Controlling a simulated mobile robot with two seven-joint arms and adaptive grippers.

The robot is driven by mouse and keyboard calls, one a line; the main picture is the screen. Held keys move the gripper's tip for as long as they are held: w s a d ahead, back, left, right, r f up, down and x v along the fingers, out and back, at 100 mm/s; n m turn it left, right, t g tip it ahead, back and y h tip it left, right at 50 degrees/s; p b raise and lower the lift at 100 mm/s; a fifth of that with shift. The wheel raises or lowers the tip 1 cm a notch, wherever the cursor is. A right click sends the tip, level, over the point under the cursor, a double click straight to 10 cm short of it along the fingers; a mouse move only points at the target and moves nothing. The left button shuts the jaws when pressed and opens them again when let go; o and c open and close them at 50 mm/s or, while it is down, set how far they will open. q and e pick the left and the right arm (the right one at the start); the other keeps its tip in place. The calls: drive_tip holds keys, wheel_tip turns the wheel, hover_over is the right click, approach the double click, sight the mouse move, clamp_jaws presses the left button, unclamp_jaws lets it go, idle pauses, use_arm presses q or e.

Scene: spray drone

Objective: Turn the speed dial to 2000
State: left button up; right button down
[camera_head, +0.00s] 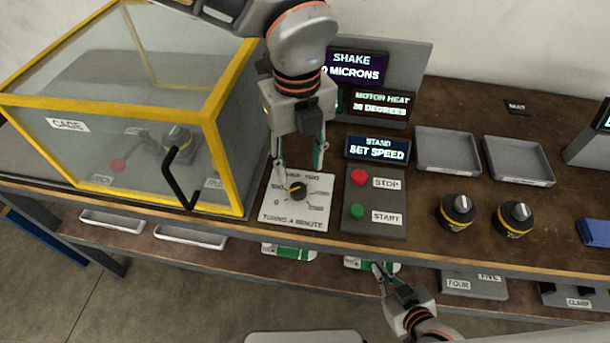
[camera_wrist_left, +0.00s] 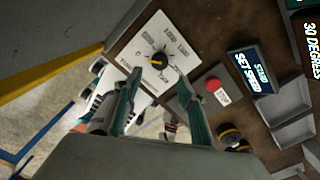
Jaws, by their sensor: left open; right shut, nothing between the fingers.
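The speed dial (camera_head: 297,190) is a dark knob with a yellow mark on a white plate (camera_head: 290,224) lettered "TURNS A MINUTE". In the head view the yellow mark is at the knob's upper left. The dial also shows in the left wrist view (camera_wrist_left: 158,60), between and beyond my fingertips. My left gripper (camera_head: 300,172) is open above the dial; I cannot tell whether a finger touches it. The stand display (camera_head: 377,149) reads "STAND SET SPEED". My right gripper (camera_head: 381,268) is shut and empty, low in front of the table edge.
Right of the dial is a panel with a red STOP button (camera_head: 359,177) and a green START button (camera_head: 356,211). A yellow-framed cage (camera_head: 140,110) with a black handle stands close on the left. Two grey trays (camera_head: 447,167) and two black knobbed units (camera_head: 457,212) are further right.

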sight(299, 190)
use_arm(q)
drive_tip(key=shift+a+f, duration=0.1)
drive_tip(key=shift+f, duration=3.75)
drive_tip(key=c, duration=1.1)
